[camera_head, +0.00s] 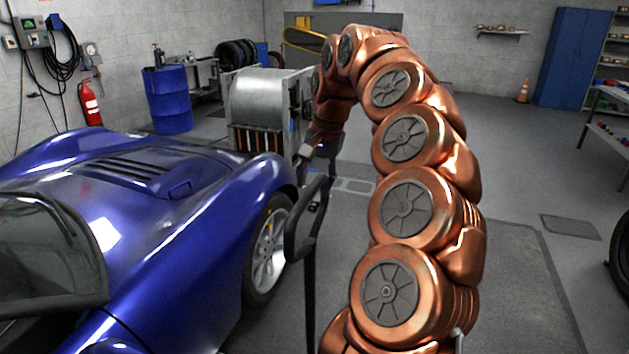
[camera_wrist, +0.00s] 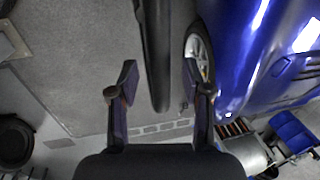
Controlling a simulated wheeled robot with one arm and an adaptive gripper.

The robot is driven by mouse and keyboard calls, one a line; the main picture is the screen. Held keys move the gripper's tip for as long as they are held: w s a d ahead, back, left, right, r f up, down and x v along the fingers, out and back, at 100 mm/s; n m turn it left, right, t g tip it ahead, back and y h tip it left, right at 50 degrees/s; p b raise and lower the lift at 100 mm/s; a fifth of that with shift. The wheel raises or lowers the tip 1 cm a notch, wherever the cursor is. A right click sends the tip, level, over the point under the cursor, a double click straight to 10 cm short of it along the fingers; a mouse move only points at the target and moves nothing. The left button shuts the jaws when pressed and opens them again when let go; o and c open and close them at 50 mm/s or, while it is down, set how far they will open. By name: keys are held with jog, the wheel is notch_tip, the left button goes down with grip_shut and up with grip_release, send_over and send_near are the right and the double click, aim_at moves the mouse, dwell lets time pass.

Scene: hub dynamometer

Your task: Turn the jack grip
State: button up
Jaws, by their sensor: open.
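The jack grip (camera_head: 291,232) is a black loop on top of a thin black upright post, beside the blue car's front wheel in the head view. In the wrist view a long black bar (camera_wrist: 156,50), apparently part of this grip, runs down from the top edge. Its end lies between the two fingers of my gripper (camera_wrist: 159,85). The gripper is open, with a gap on both sides of the bar; I cannot tell the depth between them. In the head view my gripper (camera_head: 308,150) is small, partly hidden at the end of my copper arm, near the loop's top.
The blue car (camera_head: 190,235) fills the left, with its front wheel (camera_head: 268,255) close to the jack post. A large grey drum machine (camera_head: 265,98) stands behind. A blue barrel (camera_head: 168,100) is at the back left. The floor (camera_head: 530,190) on the right is mostly clear.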

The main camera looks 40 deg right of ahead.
jog(key=shift+w+f, duration=0.1)
jog(key=shift+f, duration=0.15)
grip_shut()
dwell(0.4)
